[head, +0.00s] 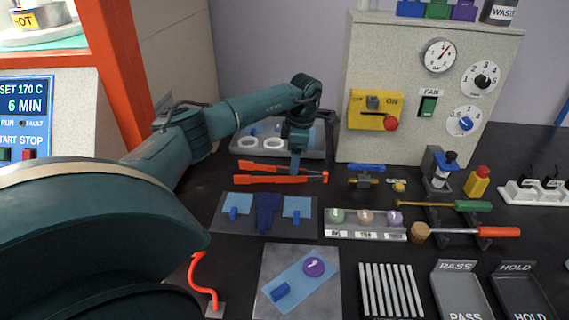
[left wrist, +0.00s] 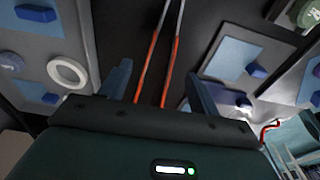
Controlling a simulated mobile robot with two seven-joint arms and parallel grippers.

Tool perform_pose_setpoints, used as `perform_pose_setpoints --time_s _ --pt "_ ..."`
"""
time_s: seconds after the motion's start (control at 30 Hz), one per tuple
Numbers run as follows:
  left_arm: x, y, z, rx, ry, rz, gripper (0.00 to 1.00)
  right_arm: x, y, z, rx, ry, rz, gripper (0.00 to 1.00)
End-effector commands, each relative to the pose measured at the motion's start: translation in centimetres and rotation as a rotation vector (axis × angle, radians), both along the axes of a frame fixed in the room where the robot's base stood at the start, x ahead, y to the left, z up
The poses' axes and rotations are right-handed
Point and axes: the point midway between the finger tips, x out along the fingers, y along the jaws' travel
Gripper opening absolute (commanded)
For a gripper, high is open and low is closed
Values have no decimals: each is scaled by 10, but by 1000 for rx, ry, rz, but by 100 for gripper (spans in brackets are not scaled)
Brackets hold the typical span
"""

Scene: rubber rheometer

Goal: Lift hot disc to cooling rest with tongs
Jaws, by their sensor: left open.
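The orange-handled tongs (head: 262,180) lie on the dark bench, their two arms running side by side. My left gripper (head: 296,168) points down over them, and its fingers (left wrist: 163,85) are open. In the left wrist view the tongs' orange arms (left wrist: 152,62) run between the two fingers, which do not visibly grip them. A purple disc (head: 314,267) lies on a blue sheet on a grey plate (head: 266,302) at the front; I cannot tell whether it is hot. A rack of white bars (head: 390,290) stands right of that plate. My right gripper is not in view.
A grey mat with blue pads (head: 240,207) lies in front of the tongs, and a tray with white rings (head: 275,143) behind them. A sample holder (head: 365,232) and green- and red-handled tools (head: 470,206) are to the right. PASS (head: 460,290) and HOLD (head: 522,292) trays sit at front right.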

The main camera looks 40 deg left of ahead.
Motion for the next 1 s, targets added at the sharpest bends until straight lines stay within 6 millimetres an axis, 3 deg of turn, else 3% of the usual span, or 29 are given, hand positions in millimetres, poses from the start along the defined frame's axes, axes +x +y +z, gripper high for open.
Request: perform_pose_setpoints --time_s 0.03,0.33,0.8,1.0 --pt "-1 1 -15 0 0 0 62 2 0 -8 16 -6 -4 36" --pt "-3 3 -43 0 0 0 62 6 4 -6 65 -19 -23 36" --pt "-3 3 -48 -1 1 -1 61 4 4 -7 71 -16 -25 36" --pt "-3 4 -48 0 0 -1 45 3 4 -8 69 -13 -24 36"
